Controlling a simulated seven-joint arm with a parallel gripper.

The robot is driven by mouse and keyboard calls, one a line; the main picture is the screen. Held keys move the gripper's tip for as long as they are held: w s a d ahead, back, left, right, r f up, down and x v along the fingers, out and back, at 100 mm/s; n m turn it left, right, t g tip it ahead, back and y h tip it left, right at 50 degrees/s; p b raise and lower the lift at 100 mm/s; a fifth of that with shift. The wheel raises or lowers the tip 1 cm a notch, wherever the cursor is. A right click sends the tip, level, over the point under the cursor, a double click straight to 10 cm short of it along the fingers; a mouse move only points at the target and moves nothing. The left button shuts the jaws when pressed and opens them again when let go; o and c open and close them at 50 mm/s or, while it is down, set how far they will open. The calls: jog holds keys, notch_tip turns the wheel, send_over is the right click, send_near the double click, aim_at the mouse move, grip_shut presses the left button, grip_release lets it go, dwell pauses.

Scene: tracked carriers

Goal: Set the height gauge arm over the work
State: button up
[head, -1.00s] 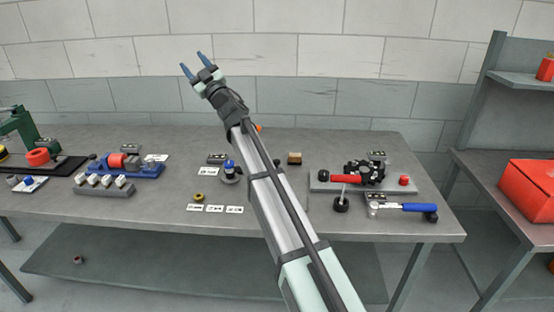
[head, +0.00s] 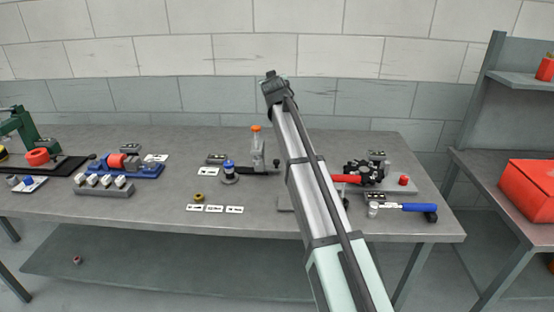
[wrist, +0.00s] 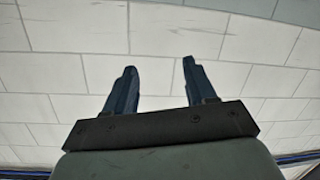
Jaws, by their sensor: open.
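In the head view a grey upright post with an orange cap, which looks like the height gauge (head: 257,148), stands near the middle of the table. A dark flat bar (head: 262,172) lies low at its foot. A blue-topped cylinder on a round grey base (head: 229,172) stands just left of it; I cannot tell whether this is the work. My gripper (wrist: 159,65) is open and empty in the wrist view, its two blue fingers apart against the wall. In the head view my wrist is raised above and right of the post, and the fingers are hidden.
A blue vise-like fixture (head: 140,170) and a grey block with several light pieces (head: 104,190) are at left. A brass-coloured ring (head: 199,197) lies front centre.

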notch_tip(320, 180, down, 8)
jog(key=s+d+g, duration=0.3)
jog(key=g, duration=0.9)
send_near(276, 160)
jog(key=x, duration=0.8)
jog(key=shift+d+f, duration=0.1)
jog(key=shift+f, duration=0.15)
jog(key=shift+c, duration=0.3)
grip_shut()
